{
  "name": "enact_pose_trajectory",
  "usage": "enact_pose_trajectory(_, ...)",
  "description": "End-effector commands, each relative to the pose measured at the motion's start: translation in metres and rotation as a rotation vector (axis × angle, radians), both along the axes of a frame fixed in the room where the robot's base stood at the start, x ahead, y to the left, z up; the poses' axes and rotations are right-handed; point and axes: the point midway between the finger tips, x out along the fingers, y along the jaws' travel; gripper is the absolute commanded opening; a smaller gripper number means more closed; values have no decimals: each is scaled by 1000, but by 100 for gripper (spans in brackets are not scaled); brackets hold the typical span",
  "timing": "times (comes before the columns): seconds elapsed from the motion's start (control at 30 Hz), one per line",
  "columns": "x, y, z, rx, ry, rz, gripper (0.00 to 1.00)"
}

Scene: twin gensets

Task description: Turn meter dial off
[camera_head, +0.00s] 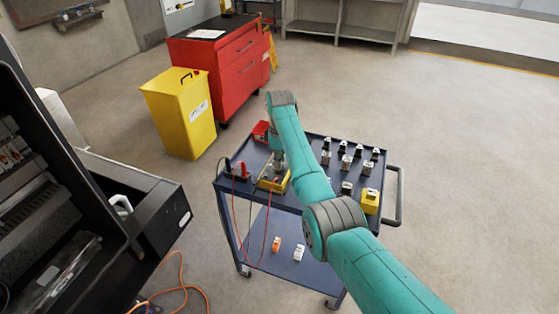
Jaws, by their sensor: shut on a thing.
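A yellow meter (268,185) lies on the blue cart's top at its near left part. My gripper (277,172) points down over the meter from the end of my teal arm and is shut at its dial. The dial itself is hidden by the gripper, so its setting cannot be read. Red and black leads run near the meter's left side and hang over the cart's front edge.
The blue cart (316,207) also carries several small dark and silver parts, a yellow block (371,201) and a red item (261,131). A yellow bin (178,115) and red cabinet (222,65) stand behind. A dark open cabinet (60,190) is at left. Floor at right is clear.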

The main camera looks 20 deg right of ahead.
Motion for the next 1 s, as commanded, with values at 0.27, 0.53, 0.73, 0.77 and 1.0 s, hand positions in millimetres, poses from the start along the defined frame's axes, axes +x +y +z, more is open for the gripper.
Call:
enact_pose_trajectory(0.27, 0, 0, 1, 0, -1, 1, 0)
enact_pose_trajectory(0.53, 0, 0, 0, 0, 0, 0, 40)
enact_pose_trajectory(0.73, 0, 0, 1, 0, 0, 0, 40)
enact_pose_trajectory(0.77, 0, 0, 3, 0, 0, 0, 40)
enact_pose_trajectory(1.0, 1, 0, 35, 0, -5, 0, 40)
